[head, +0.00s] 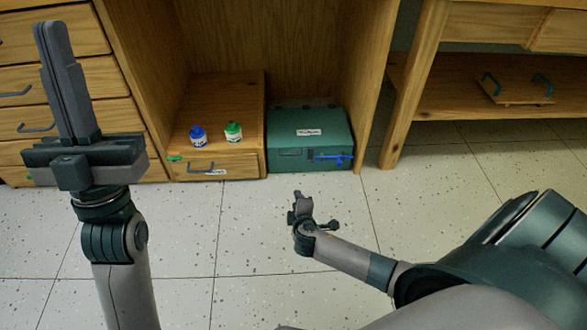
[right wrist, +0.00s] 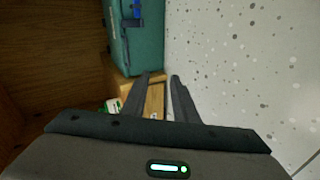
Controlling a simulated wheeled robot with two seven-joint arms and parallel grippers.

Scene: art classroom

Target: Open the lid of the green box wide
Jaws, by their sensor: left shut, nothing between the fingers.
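The green box (head: 292,150) sits on the floor inside the wooden cabinet, its lid (head: 285,122) down. A white label is on the lid, and a blue handle-like part (head: 333,157) is at the front right. In the right wrist view the box (right wrist: 147,48) is at the top, beyond the fingertips. My right gripper (head: 298,196) is in front of the box and apart from it. Its two fingers (right wrist: 160,76) are spread with nothing between them. My left gripper (head: 47,26) is raised at the left, far from the box, its fingers together and empty.
A low wooden drawer unit (head: 250,105) stands left of the box, with a blue-capped jar (head: 197,135) and a green-capped jar (head: 233,132) on top. A cabinet side panel (head: 370,75) stands close right of the box. The speckled floor (head: 240,230) in front is clear.

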